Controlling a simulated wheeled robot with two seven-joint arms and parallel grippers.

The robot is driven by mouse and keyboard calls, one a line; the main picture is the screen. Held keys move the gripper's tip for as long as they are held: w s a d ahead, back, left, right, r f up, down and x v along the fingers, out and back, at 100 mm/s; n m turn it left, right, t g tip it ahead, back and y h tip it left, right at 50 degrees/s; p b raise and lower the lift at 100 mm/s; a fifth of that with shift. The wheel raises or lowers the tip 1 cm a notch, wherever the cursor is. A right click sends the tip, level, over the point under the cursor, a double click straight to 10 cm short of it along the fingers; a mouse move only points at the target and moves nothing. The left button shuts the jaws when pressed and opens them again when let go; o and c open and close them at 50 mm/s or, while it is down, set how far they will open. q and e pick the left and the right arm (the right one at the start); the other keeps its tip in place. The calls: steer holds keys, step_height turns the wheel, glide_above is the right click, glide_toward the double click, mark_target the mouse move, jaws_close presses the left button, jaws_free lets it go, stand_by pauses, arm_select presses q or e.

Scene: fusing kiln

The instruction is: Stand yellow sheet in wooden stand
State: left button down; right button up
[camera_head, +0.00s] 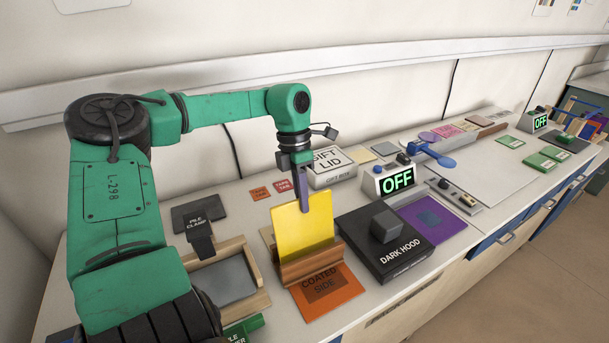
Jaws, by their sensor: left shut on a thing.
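The yellow sheet (301,233) stands nearly upright, with its lower edge at the wooden stand (312,264). The front of the stand hides that lower edge, so I cannot tell how deep it sits. My left gripper (303,205) comes down from above and is shut on the upper part of the sheet. My right gripper is not in view.
An orange card marked COATED SIDE (328,293) lies in front of the stand. A black DARK HOOD box (384,243) is close on the right. A wooden tray (229,279) and a PILE CLAMP (198,222) are on the left. A GIFT LID box (330,168) stands behind.

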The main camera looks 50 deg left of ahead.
arm_select(q)
steer(key=shift+a, duration=0.15)
steer(key=shift+w+a+f+h, duration=0.15)
steer(key=shift+w+a+h, duration=0.05)
steer(key=shift+a+h, duration=0.25)
steer(key=shift+w+a+f+h, duration=0.15)
steer(key=shift+a+h, duration=0.2)
steer(key=shift+a, duration=0.15)
steer(key=shift+w+a+f+g+h+b, duration=0.15)
steer(key=shift+a+f+g+h+b, duration=0.15)
steer(key=shift+a+b, duration=0.2)
steer(key=shift+w+a+f+g+h+b, duration=0.1)
steer(key=shift+w+a+f+h+b, duration=0.05)
steer(key=shift+a+h+b, duration=0.3)
